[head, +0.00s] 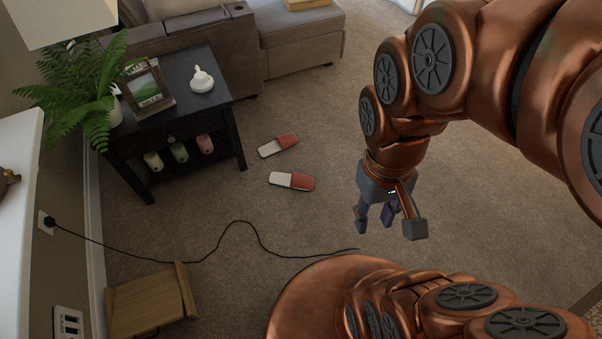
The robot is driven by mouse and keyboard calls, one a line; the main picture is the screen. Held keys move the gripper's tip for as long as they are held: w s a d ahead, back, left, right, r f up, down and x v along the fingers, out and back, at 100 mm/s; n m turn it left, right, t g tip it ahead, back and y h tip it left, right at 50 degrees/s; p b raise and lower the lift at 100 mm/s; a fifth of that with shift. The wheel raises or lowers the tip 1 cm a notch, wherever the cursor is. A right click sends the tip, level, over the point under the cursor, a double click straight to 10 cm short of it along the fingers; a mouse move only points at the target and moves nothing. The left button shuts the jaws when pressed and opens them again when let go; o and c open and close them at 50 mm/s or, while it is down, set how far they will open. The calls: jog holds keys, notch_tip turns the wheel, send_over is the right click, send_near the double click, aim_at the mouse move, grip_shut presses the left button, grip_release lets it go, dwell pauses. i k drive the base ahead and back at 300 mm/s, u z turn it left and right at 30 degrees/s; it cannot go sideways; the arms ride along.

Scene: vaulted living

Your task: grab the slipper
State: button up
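Two slippers lie on the carpet to the right of the dark side table. The farther slipper (278,146) is red and white and lies at a slant. The nearer slipper (291,181) is also red and white and lies just below it, apart from it. My gripper (388,230) hangs to the right of both slippers and nearer to me, apart from them. Its fingers are spread and nothing shows between them.
A dark side table (223,108) holds a plant (88,95), a picture frame (148,88) and a white object (202,80). A sofa (285,45) stands behind. A black cord (205,254) crosses the carpet near a wooden object (148,300). Carpet around the slippers is clear.

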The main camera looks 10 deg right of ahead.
aim_at(295, 181)
jog(key=z, duration=0.8)
jog(key=i, duration=1)
jog(key=u, duration=2.4)
